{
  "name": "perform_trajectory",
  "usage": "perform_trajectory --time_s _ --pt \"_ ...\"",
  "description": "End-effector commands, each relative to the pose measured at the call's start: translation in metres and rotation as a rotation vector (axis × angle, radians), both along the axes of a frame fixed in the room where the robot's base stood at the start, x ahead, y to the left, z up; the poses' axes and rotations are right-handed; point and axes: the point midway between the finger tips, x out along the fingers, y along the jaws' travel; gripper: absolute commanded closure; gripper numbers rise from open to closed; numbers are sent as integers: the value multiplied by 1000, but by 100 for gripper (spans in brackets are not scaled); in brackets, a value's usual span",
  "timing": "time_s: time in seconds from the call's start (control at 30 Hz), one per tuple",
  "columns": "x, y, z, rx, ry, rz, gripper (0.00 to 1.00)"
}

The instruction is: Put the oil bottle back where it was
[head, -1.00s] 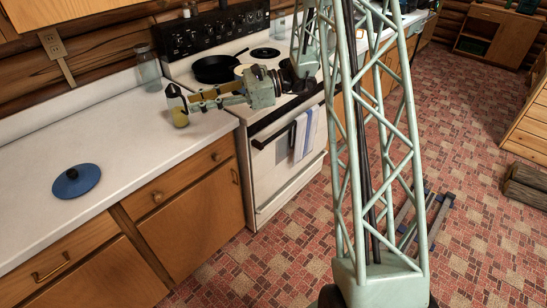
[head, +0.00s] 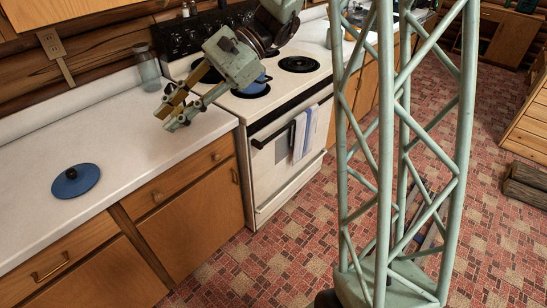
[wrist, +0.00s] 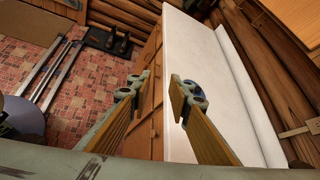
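I cannot make out an oil bottle in either current view; one could be hidden behind my arm. My gripper (head: 165,117) hangs over the front of the white counter (head: 120,125), just left of the stove, with its fingers pointing down and left. In the wrist view my gripper (wrist: 160,94) is open, and nothing is between its fingertips. A clear glass jar (head: 148,70) stands at the back of the counter beside the stove.
A blue lid (head: 76,180) with a dark knob lies on the counter. A striped towel (head: 305,135) hangs on the oven handle. The counter's middle is clear.

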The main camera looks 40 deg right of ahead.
Motion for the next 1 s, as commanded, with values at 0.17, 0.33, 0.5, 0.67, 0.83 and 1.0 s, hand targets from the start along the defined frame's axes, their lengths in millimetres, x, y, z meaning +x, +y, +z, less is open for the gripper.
perform_trajectory --time_s 0.17,0.33,0.5,0.67,0.83,1.0 --pt "-31 12 10 -77 -42 72 82" --pt "-59 19 17 -151 -84 140 82" --pt "-87 24 22 -225 -128 207 82" --pt "-112 26 27 -295 -171 268 82" --pt "-139 26 31 -368 -220 334 82" --pt "-164 24 35 -441 -270 397 82"
